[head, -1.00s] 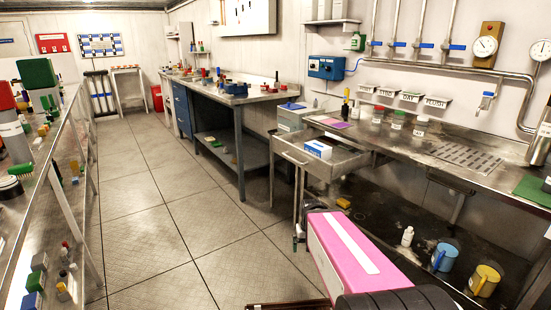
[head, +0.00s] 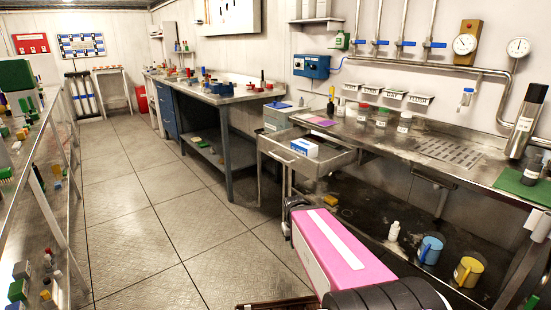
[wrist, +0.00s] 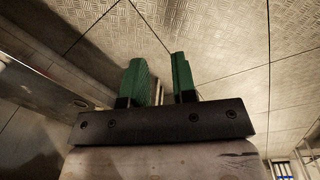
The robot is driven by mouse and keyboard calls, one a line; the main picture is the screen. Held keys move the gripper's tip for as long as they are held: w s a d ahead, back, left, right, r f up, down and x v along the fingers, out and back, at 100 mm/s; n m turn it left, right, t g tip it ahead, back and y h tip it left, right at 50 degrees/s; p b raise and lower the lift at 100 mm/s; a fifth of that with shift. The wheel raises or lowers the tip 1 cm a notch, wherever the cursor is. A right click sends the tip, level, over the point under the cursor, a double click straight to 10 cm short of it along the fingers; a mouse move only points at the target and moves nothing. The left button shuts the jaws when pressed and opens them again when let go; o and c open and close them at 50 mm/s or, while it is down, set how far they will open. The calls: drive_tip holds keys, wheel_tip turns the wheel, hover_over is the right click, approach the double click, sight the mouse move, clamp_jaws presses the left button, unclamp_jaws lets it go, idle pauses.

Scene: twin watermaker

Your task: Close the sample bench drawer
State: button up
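The sample bench drawer (head: 276,149) is a grey metal drawer, pulled out from under the steel bench on the right in the head view. A blue and white box (head: 304,148) lies inside it. My pink arm with its white stripe is in front of and below the drawer. My gripper (wrist: 160,82) shows in the wrist view with two green fingers apart and a gap between them, over the tiled floor. I see nothing held. The fingers are not clear in the head view, so their distance from the drawer cannot be told.
The steel bench (head: 390,143) bears several jars and a green mat (head: 523,187). A white bottle (head: 394,231), a blue mug (head: 430,248) and a yellow mug (head: 468,270) stand on its lower shelf. The tiled floor (head: 140,220) to the left is clear, bounded by a shelf rack.

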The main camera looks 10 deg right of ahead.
drive_tip(key=w+n+h, duration=0.1)
drive_tip(key=w+n, duration=0.1)
drive_tip(key=w+n+h, duration=0.1)
drive_tip(key=w+h, duration=0.1)
drive_tip(key=w+r+n+h, duration=0.1)
drive_tip(key=w+n, duration=0.1)
drive_tip(key=shift+a+n, duration=0.15)
drive_tip(key=shift+n, duration=0.15)
clamp_jaws()
drive_tip(key=w+a+r+n+t+h, duration=1)
drive_tip(key=w+a+r+n+h, duration=0.3)
drive_tip(key=w+a+r+n, duration=0.5)
drive_tip(key=r+x, duration=0.1)
drive_tip(key=x, duration=1.1)
drive_tip(key=shift+w+d+m, duration=0.2)
drive_tip(key=shift+w+m, duration=0.1)
